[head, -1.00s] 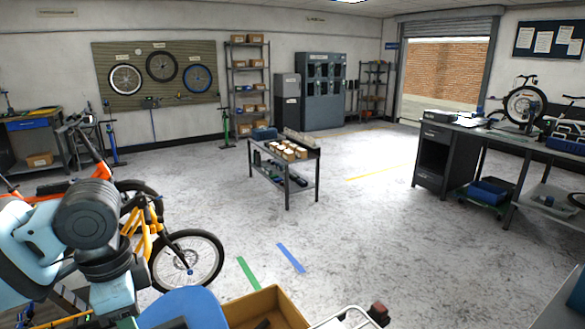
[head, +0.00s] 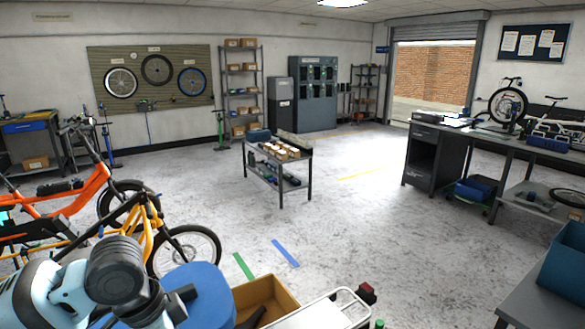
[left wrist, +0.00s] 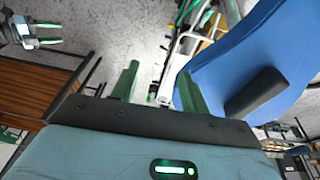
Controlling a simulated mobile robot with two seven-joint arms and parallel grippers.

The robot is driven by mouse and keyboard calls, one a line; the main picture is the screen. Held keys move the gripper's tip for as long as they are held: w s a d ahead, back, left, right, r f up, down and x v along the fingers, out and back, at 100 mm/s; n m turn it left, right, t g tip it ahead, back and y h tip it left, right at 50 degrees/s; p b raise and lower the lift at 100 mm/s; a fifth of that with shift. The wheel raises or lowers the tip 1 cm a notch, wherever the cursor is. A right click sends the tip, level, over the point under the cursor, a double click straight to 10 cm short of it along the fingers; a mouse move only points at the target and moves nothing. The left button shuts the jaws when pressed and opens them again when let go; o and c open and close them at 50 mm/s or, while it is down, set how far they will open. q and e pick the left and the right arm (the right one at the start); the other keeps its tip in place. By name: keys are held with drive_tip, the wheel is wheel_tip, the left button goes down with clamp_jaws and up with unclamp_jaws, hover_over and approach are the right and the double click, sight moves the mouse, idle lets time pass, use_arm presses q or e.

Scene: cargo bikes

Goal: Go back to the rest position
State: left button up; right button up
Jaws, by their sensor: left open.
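My left arm comes in at the lower left of the head view, and its dark wrist (head: 120,270) is in front of the bikes. In the left wrist view my left gripper (left wrist: 157,88) shows two green fingers set apart with nothing between them. A blue curved panel (left wrist: 240,60) with a black pad is close beside the right finger in that view; I cannot tell whether they touch.
An orange bike (head: 55,207) and a yellow one (head: 150,228) stand at the left. An open brown box (head: 283,293) is at the bottom centre. A small table (head: 280,178) with boxes stands mid-floor. A workbench (head: 425,165) is at the right. The floor between is clear.

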use_arm(q)
drive_tip(key=s+d+f+n+t+h, duration=0.25)
drive_tip(key=d+f, duration=0.25)
drive_tip(key=f, duration=0.4)
drive_tip(key=s+d+f+n+t+h, duration=0.25)
drive_tip(key=d+f, duration=0.25)
drive_tip(key=f, duration=0.4)
drive_tip(key=s+a+f+n+t+y, duration=0.1)
drive_tip(key=s+a+f+y, duration=0.1)
drive_tip(key=s, duration=0.4)
drive_tip(key=s+a+f+n+t+y, duration=0.1)
drive_tip(key=s+a+f+n, duration=0.1)
drive_tip(key=s+a+f, duration=0.3)
drive_tip(key=s+a+f+n+y, duration=0.1)
drive_tip(key=s+a+f, duration=0.3)
drive_tip(key=s, duration=0.5)
wheel_tip(320, 180, down, 2)
drive_tip(key=shift+f+n+t+y, duration=0.3)
drive_tip(key=shift+t+y, duration=0.1)
drive_tip(key=shift+y, duration=0.4)
drive_tip(key=shift+s, duration=0.1)
